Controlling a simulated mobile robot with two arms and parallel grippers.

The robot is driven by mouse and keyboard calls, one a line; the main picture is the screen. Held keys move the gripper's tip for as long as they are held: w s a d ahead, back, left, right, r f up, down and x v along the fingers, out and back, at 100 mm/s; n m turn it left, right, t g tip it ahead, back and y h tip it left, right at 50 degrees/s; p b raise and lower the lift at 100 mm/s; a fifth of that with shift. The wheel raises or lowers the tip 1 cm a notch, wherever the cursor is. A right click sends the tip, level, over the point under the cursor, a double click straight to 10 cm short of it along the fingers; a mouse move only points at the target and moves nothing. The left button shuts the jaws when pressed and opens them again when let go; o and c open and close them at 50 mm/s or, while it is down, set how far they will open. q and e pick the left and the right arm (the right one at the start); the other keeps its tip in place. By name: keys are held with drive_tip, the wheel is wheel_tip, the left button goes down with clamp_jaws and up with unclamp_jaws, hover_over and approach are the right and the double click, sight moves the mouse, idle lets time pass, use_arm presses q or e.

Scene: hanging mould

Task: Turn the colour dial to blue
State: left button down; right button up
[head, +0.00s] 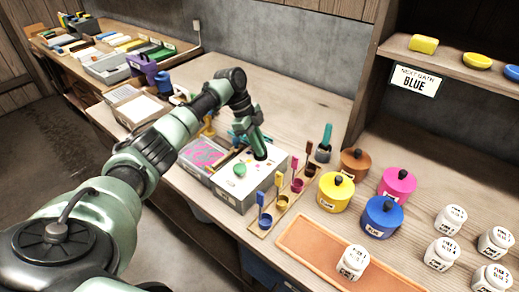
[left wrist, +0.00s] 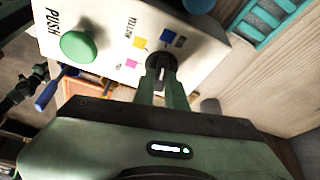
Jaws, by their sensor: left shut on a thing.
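The colour dial (left wrist: 161,66) is a dark knob on a white-topped control box (left wrist: 100,15). My left gripper (left wrist: 160,82) is shut on the dial. A pale mark shows on the knob, but I cannot tell which square it points to. In the head view, the left gripper (head: 259,151) comes down onto the control box (head: 236,198) and hides the dial. A green push button (head: 240,170) is beside it. My right gripper is out of view.
A shallow tray with pink marbling (head: 203,153) adjoins the box. Small dye cups with brushes (head: 282,202) stand on its right, then yellow (head: 335,193), pink (head: 397,188) and blue (head: 381,218) pots.

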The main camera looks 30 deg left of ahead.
sight(252, 154)
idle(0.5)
use_arm(q)
drive_tip(key=c, duration=1.4)
unclamp_jaws()
drive_tip(key=shift+c, duration=0.2)
drive_tip(key=b+v, duration=0.1)
drive_tip(key=v, duration=0.6)
drive_tip(key=shift+r+b, duration=0.35)
drive_tip(key=shift+r, duration=0.05)
